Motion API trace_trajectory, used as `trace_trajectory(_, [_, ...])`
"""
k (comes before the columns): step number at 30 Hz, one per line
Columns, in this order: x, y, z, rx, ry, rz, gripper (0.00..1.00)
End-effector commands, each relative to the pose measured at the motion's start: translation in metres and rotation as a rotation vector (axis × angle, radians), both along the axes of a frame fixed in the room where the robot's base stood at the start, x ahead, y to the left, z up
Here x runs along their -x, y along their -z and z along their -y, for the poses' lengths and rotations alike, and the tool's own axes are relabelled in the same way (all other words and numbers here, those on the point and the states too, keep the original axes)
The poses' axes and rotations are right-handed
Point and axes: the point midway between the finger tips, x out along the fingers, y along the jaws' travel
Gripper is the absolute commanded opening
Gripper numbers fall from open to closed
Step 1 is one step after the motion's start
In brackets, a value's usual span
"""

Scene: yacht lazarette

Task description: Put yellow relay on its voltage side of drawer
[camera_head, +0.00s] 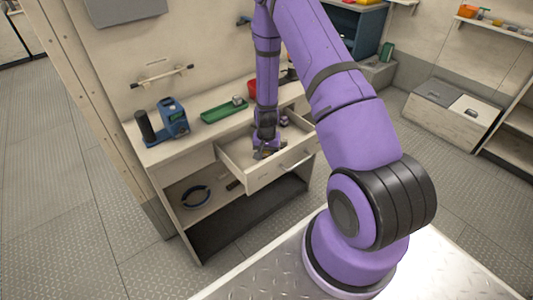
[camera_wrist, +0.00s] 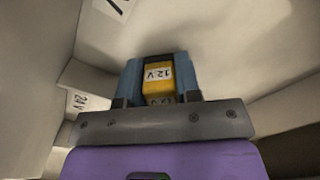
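The yellow relay (camera_wrist: 158,78) shows in the wrist view with a white "12 V" label on its face. My gripper (camera_wrist: 160,90) has its two blue fingers against the relay's left and right sides, shut on it. In the head view my gripper (camera_head: 267,152) points down into the open drawer (camera_head: 237,176), near its front left part; the relay cannot be made out there. In the wrist view pale drawer walls surround the gripper. A white label (camera_wrist: 88,103) at left seems to read "24V". Another label (camera_wrist: 118,4) at the top is cut off.
A small purple-dark item (camera_head: 285,121) lies at the drawer's back right. On the bench top stand a blue device (camera_head: 172,117), a green tray (camera_head: 223,110) and a red container (camera_head: 252,87). A dark ring (camera_head: 196,197) lies on the shelf below.

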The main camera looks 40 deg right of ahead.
Motion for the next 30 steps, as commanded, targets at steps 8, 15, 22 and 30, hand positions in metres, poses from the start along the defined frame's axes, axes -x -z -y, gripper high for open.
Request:
trace_trajectory(8, [0.0, 0.0, 0.0, 0.0, 0.0, 0.0, 0.55])
trace_trajectory(15, [-0.001, -0.009, 0.0, 0.001, 0.0, 0.003, 0.55])
trace_trajectory(22, [-0.001, -0.044, 0.0, 0.001, -0.001, 0.004, 0.55])
trace_trajectory(30, [-0.001, -0.092, 0.0, 0.001, 0.0, 0.004, 0.55])
